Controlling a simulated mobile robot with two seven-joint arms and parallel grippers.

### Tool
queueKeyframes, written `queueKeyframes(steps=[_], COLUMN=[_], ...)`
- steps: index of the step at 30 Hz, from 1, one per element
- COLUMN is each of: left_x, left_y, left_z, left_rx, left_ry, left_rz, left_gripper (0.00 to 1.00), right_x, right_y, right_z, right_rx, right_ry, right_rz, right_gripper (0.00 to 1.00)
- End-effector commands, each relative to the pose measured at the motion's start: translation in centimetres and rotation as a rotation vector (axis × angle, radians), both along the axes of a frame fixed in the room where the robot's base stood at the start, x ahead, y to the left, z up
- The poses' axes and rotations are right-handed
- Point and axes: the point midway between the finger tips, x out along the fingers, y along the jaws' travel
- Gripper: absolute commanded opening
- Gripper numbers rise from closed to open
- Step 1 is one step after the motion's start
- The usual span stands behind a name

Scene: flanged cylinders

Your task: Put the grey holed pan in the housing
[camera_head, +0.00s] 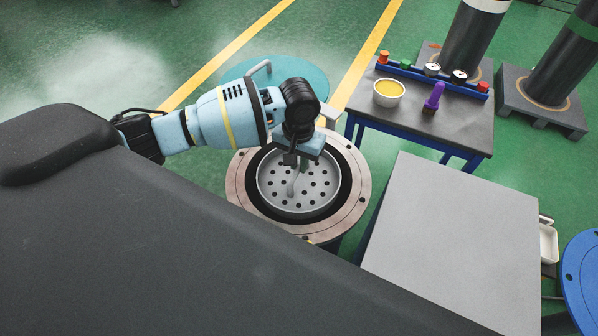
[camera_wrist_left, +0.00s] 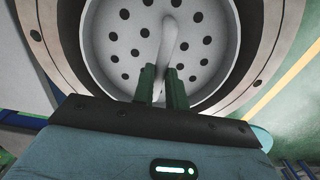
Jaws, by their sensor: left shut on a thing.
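The grey holed pan (camera_head: 309,200), a round dish with several dark holes and a pale upright handle, shows within the round opening of the housing (camera_head: 241,186) in the head view. The housing has a wide metal flange with bolt holes and a black inner ring. My left gripper (camera_head: 295,163) reaches over the far side of the pan, shut on its handle. In the left wrist view, the closed fingers (camera_wrist_left: 162,82) meet the handle (camera_wrist_left: 169,38) above the pan floor. I cannot tell whether the pan rests in the housing or hangs just above it. My right gripper is not in view.
A blue-framed table (camera_head: 440,125) behind right holds a yellow-filled bowl (camera_head: 388,94), a purple piece (camera_head: 433,98) and a blue rack (camera_head: 432,78). A light grey flat surface (camera_head: 460,235) lies right of the housing. Dark cylinders (camera_head: 563,68) stand at the back right.

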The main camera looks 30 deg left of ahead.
Motion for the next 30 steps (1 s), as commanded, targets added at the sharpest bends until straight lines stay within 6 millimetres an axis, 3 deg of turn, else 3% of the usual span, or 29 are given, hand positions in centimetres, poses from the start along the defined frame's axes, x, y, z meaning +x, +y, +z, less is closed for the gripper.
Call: queueKeyframes(steps=[3,8,23,24,28,30], left_x=[-0.1,-0.1,0.0,0.0,0.0,-0.1], left_y=[0.0,0.0,0.0,0.0,0.0,0.0], left_z=[-2.2,-4.1,-4.7,-4.7,-4.7,-4.7], left_rx=[0.001,0.000,-0.001,0.000,0.000,0.000], left_ry=[0.006,0.003,-0.001,0.001,0.001,0.001], left_rz=[0.000,-0.001,-0.001,-0.001,-0.001,-0.001], left_gripper=[0.00,0.00,0.00,0.19,0.36,0.36], right_x=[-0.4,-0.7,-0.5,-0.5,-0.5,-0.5], right_y=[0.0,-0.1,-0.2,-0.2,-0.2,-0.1], right_z=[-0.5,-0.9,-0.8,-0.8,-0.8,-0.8], right_rx=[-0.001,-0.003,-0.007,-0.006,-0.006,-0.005], right_ry=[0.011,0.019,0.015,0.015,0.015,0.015], right_rz=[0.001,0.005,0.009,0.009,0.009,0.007], right_gripper=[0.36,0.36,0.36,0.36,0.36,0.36])
